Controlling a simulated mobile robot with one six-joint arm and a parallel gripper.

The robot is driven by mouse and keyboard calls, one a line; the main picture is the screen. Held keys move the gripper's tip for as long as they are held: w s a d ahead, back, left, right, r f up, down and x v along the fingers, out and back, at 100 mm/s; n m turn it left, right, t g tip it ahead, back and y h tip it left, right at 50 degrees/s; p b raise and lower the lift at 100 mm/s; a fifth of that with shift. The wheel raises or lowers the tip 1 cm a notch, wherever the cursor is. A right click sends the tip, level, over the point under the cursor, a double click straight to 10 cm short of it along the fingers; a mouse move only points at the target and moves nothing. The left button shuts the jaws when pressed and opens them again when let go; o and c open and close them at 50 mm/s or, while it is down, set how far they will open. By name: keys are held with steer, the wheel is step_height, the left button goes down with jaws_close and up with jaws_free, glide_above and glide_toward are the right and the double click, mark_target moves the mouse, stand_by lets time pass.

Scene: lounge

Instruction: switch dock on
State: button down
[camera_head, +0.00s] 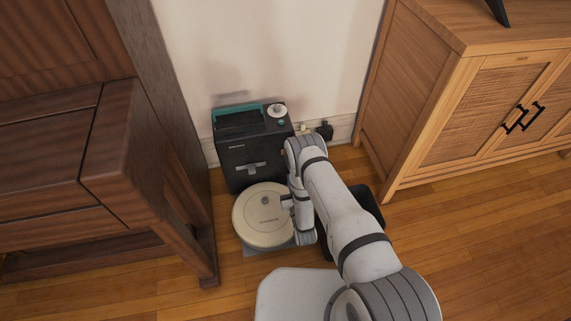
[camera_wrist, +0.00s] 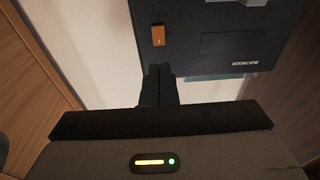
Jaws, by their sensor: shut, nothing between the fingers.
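The dock (camera_head: 240,160) is a dark box with a teal-trimmed top, standing against the wall in the head view. In the wrist view, its dark face (camera_wrist: 215,60) fills the upper middle and right, with its lettering upside down. A small orange switch (camera_wrist: 158,35) sits on that face. My gripper (camera_wrist: 159,69) is shut and empty, its fingertips just below the switch in the wrist picture. A gap shows between them, but I cannot tell the depth. In the head view my arm covers the dock's right side and my gripper is hard to make out.
A round cream robot vacuum (camera_head: 262,216) sits in front of the dock. A dark wooden cabinet (camera_head: 120,150) stands close on the left, a light wooden sideboard (camera_head: 415,95) on the right. A wall socket with a black plug (camera_head: 326,130) is beside the dock.

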steer(key=shift+w+a+f+b, duration=0.1)
steer(key=shift+w+b, duration=0.35)
steer(key=shift+b, duration=3.35)
steer(key=b+x, duration=0.3)
steer(key=x, duration=0.6)
steer(key=shift+r+b, duration=0.3)
steer(key=shift+r, duration=0.05)
